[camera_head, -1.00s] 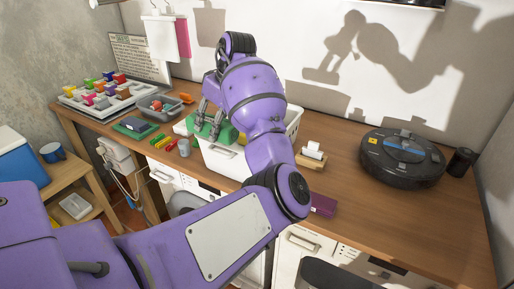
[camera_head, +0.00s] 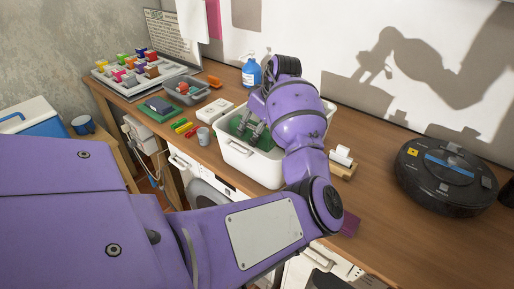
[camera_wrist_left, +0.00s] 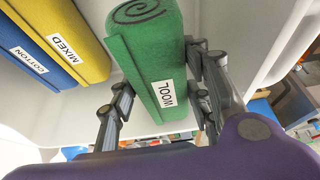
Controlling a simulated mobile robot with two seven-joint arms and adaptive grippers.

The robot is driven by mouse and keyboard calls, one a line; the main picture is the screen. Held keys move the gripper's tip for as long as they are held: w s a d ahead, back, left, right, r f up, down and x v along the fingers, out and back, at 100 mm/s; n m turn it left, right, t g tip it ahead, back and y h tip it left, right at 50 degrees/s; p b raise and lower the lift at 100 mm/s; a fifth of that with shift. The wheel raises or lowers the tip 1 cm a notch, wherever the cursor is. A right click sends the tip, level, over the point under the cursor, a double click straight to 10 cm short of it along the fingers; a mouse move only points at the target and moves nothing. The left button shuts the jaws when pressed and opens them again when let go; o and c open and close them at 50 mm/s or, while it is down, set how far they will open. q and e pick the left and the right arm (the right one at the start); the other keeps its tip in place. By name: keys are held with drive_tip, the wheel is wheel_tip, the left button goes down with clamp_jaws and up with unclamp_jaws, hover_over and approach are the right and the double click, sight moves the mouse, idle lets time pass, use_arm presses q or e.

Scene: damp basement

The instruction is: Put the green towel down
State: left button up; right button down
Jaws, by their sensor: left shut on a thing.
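My arm hides part of the bin. My right gripper is not in view.
The bin stands on a wooden bench (camera_head: 385,205). A robot vacuum (camera_head: 445,172) sits at the right. A small wooden holder (camera_head: 342,165) is just right of my arm.

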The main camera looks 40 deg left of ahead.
use_arm(q)
drive_tip(key=shift+f, duration=0.8)
wheel_tip(320, 180, down, 6)
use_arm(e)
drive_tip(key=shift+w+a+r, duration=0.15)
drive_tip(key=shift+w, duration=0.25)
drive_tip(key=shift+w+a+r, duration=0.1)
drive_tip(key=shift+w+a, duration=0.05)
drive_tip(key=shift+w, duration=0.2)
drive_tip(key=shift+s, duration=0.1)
use_arm(q)
drive_tip(key=shift+f, duration=0.2)
drive_tip(key=o, duration=1.2)
drive_tip(key=shift+o, duration=0.2)
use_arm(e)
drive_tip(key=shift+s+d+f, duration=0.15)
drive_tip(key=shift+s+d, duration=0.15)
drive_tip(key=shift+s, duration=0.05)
use_arm(q)
drive_tip(key=shift+r, duration=0.15)
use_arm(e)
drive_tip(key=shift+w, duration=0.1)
